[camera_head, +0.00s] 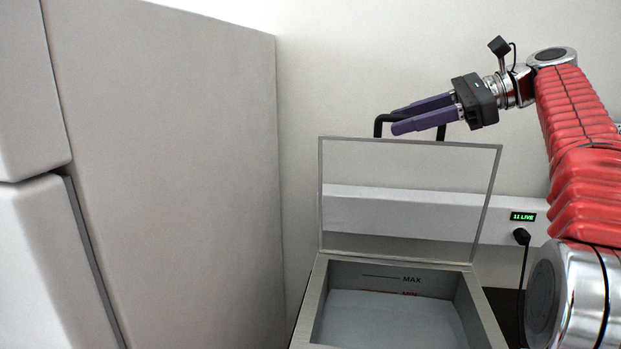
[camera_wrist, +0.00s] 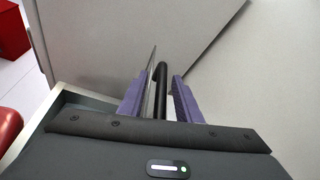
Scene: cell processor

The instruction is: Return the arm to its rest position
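My gripper (camera_head: 396,119) has two purple fingers and sits at the top edge of a raised, clear-paned lid (camera_head: 411,200). Its fingers point left in the head view, close to the lid's black handle (camera_head: 378,124). In the wrist view the fingers of my gripper (camera_wrist: 163,80) stand apart, with the black handle (camera_wrist: 161,95) and the lid's thin edge showing between them. A gap shows between the handle and the right finger. Whether the left finger touches the lid cannot be told. My red-sleeved arm reaches in from the right.
The lid stands upright behind an open metal box (camera_head: 316,300) marked MAX inside. A white wall strip (camera_head: 400,212) with a green "11 LIVE" display and a black plug (camera_head: 522,237) runs behind. A large pale cabinet (camera_head: 180,170) fills the left. A red object (camera_wrist: 12,35) shows in the wrist view.

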